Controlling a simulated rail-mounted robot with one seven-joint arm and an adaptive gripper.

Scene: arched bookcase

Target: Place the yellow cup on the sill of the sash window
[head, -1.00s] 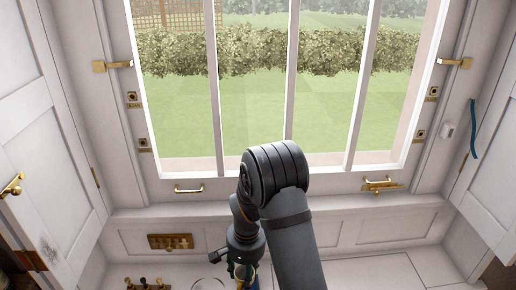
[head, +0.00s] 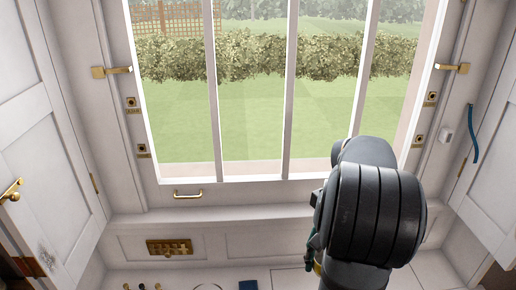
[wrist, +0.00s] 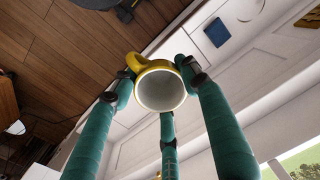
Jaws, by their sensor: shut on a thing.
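The yellow cup (wrist: 151,68) is held between the teal fingers of my gripper (wrist: 163,88) in the wrist view. Its round white opening faces the wrist camera and its handle points to the upper left. In the head view my arm hides most of the gripper; a sliver of teal finger (head: 313,242) and a bit of yellow show at the arm's left edge. The sash window (head: 250,172) fills the back wall. Its pale sill (head: 225,212) runs below the bottom rail, and my arm covers its right part.
A brass handle (head: 188,194) sits on the window's bottom rail. White shutters stand open at left (head: 45,140) and right (head: 497,165). A dark blue block (head: 248,285) and small items lie on the white surface below. The sill's left and middle look clear.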

